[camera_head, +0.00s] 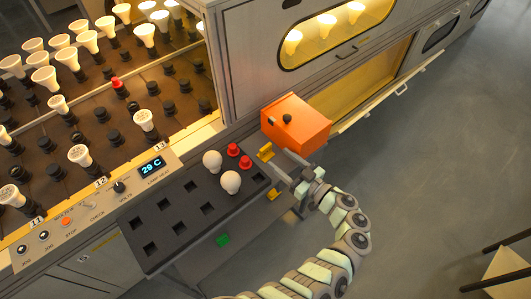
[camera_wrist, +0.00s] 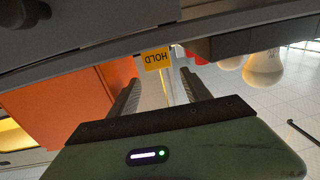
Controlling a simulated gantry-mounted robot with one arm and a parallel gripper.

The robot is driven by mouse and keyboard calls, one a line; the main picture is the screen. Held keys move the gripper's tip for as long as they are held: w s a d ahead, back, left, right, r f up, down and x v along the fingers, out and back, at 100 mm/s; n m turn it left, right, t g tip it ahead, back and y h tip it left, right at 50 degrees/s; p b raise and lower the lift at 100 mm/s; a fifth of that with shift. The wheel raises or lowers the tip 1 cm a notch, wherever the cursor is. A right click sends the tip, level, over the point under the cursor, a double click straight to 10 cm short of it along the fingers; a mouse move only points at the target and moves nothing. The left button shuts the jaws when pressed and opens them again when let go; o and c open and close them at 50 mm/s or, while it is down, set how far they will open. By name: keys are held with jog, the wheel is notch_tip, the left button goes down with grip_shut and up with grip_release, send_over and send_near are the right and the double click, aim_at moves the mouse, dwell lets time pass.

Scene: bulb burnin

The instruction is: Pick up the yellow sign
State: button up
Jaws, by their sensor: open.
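The yellow sign (camera_wrist: 158,58) reads "HOLD" and appears upside down in the wrist view, just beyond my fingertips. In the head view a yellow piece (camera_head: 265,152), which looks like the sign, stands at the right end of the dark tray, beside the orange box. My gripper (camera_head: 291,177) is close to it on the right. In the wrist view my gripper (camera_wrist: 165,82) is open, its two fingers apart with a pale strip visible between them. I cannot tell whether either finger touches the sign.
The dark tray (camera_head: 153,222) holds two white bulbs (camera_head: 230,182) and two red pieces (camera_head: 233,149), left of my gripper. The orange box (camera_head: 297,122) stands close behind. A second yellow piece (camera_head: 273,195) shows at the tray's near edge.

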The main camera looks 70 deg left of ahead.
aim_at(267, 148)
jog(key=b+x, duration=0.2)
jog(key=x, duration=0.3)
jog(key=shift+a+f, duration=0.1)
jog(key=shift+a, duration=0.05)
jog(key=shift+w, duration=0.1)
jog(key=shift+c, duration=0.2)
jog(key=c, duration=1.1)
